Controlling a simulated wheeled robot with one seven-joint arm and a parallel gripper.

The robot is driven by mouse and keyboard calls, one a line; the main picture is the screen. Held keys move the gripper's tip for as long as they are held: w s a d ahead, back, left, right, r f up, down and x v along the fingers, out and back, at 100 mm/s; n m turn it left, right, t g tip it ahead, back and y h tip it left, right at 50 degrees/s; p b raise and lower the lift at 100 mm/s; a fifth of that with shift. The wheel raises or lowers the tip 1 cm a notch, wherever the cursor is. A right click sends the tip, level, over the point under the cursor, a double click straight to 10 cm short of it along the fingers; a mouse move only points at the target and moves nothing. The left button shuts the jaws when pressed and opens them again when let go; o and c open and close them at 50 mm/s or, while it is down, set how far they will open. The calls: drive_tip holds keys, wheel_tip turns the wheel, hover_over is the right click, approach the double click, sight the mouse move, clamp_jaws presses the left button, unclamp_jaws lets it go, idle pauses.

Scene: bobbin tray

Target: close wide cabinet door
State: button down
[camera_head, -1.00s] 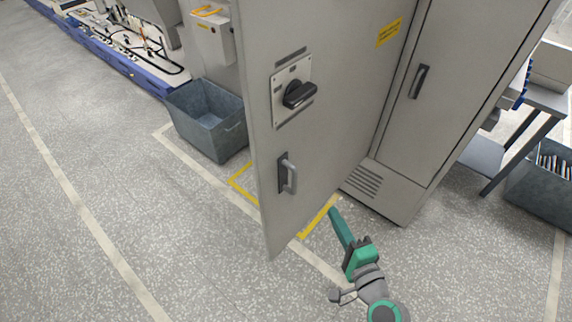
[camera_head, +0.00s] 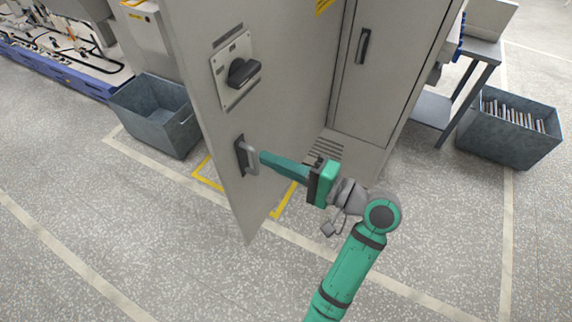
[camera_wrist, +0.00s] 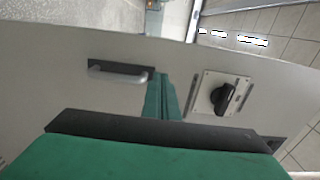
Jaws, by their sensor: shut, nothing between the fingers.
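The wide cabinet door (camera_head: 262,105) is a tall grey panel standing open, swung out from the cabinet. It carries a black rotary switch (camera_head: 243,72) on a plate and a grey pull handle (camera_head: 249,157) below it. My gripper (camera_head: 264,158) is shut, its green fingers pointing at the door face just beside the handle. In the wrist view, the fingers (camera_wrist: 161,97) lie between the handle (camera_wrist: 117,72) and the rotary switch (camera_wrist: 221,97). I cannot tell whether the fingertips touch the door.
The narrower cabinet door (camera_head: 385,75) to the right is shut. A grey-blue bin (camera_head: 155,115) stands on the floor behind the open door. Another bin (camera_head: 508,130) with stacked items stands at right by a metal table (camera_head: 432,108). Floor in front is clear.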

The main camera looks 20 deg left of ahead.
sight(231, 142)
drive_tip(key=a, duration=0.5)
drive_tip(key=w+a, duration=0.1)
drive_tip(key=a, duration=0.2)
